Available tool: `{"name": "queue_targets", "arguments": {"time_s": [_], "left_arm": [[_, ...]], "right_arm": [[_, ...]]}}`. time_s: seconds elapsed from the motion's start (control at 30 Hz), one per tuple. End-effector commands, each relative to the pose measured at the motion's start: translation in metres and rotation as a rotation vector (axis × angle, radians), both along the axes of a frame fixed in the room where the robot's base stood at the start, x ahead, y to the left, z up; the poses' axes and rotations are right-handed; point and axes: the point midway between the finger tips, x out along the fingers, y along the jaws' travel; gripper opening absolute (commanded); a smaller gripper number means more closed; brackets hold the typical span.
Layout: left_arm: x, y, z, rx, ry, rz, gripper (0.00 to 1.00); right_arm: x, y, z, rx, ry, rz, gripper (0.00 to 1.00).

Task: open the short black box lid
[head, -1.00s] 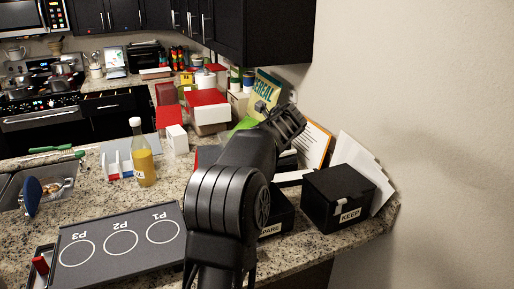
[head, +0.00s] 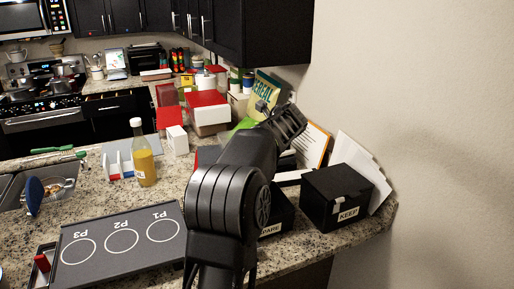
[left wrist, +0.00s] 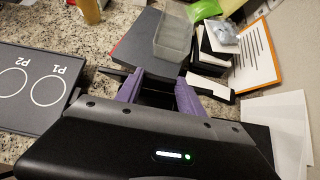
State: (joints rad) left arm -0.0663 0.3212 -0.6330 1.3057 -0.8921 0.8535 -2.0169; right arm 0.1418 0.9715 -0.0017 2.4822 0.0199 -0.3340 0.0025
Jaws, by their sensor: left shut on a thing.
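The short black box (head: 281,214), labelled with a tag ending in "PARE", sits on the counter, partly hidden behind my left arm in the head view. My left gripper (left wrist: 158,92) has purple fingers, shut on a dark piece that looks like the lid of this box. The gripper's body covers much of the box in the left wrist view. How far the lid is raised cannot be told. In the head view my arm hides the fingertips. My right gripper is not in view.
A taller black box (head: 325,207) labelled "KEEP" stands just right, with white sheets (head: 366,165) behind it. A dark tray (head: 120,250) with circles lies to the left. A bottle (head: 144,165) stands farther back. A clear container (left wrist: 173,37) lies beyond my fingers.

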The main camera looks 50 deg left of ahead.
Motion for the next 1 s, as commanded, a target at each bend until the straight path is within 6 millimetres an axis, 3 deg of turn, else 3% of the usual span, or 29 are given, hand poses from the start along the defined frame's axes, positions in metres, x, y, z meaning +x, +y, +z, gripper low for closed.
{"name": "queue_targets", "arguments": {"time_s": [0.17, 0.2, 0.47, 0.77, 1.0], "left_arm": [[0.0, 0.001, 0.003, 0.006, -0.002, 0.0, 0.0], [0.0, 0.001, 0.003, 0.006, -0.002, 0.0, 0.46], [0.0, 0.001, 0.001, 0.003, -0.001, 0.0, 0.67], [0.0, -0.001, 0.001, 0.001, -0.001, -0.001, 0.67], [-0.005, -0.019, 0.016, 0.001, -0.005, -0.002, 0.67]], "right_arm": [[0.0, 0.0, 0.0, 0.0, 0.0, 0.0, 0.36], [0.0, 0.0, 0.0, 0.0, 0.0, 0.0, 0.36], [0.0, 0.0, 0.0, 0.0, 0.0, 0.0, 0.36], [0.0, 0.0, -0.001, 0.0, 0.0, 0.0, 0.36], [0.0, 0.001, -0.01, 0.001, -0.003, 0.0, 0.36]]}}
